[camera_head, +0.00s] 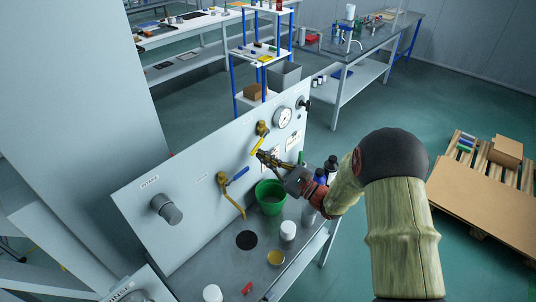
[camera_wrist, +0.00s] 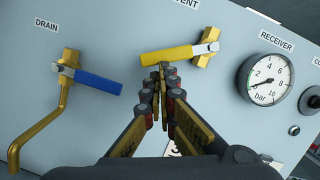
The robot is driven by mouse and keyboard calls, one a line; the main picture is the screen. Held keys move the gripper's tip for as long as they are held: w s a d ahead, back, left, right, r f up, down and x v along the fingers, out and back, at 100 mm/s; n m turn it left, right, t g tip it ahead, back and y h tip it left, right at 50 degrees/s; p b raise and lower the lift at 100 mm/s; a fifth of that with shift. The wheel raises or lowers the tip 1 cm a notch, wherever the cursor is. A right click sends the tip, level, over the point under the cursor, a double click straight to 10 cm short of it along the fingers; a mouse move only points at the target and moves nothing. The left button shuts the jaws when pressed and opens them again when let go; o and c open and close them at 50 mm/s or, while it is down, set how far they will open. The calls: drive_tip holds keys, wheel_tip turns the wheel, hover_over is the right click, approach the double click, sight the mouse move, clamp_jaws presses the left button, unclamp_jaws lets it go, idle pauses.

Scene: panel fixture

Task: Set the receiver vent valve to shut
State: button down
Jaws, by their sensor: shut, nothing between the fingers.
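The vent valve has a brass body (camera_wrist: 207,42) and a yellow lever (camera_wrist: 165,55). In the wrist view the lever points left and slightly down from its pivot, slanted across the upright body. Its label is partly cut off at the top edge. The valve body also shows in the head view (camera_head: 262,128), with the lever (camera_head: 256,146) slanting down and left. My gripper (camera_wrist: 164,68) is shut and empty, its fingertips at the lower edge of the lever near mid-length. I cannot tell whether they touch it. The head view shows my gripper (camera_head: 264,156) close to the panel.
The drain valve's blue handle (camera_wrist: 92,83) is to the left, with a brass spout below. A receiver gauge (camera_wrist: 268,83) is to the right. A green bucket (camera_head: 270,197), a white jar (camera_head: 288,230) and dark bottles stand on the bench below. A grey knob (camera_head: 166,209) is at the panel's left.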

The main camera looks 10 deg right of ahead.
sight(254, 151)
drive_tip(key=shift+s+a+r+m+t+h+p, duration=0.15)
drive_tip(key=shift+s+a+r+m+p, duration=0.25)
drive_tip(key=shift+r+m+p, duration=0.2)
drive_tip(key=shift+s+a+r+m+t+h+p, duration=0.15)
drive_tip(key=shift+s+a+r+m+p, duration=0.1)
drive_tip(key=shift+a+r+m+p, duration=0.3)
drive_tip(key=shift+r, duration=0.15)
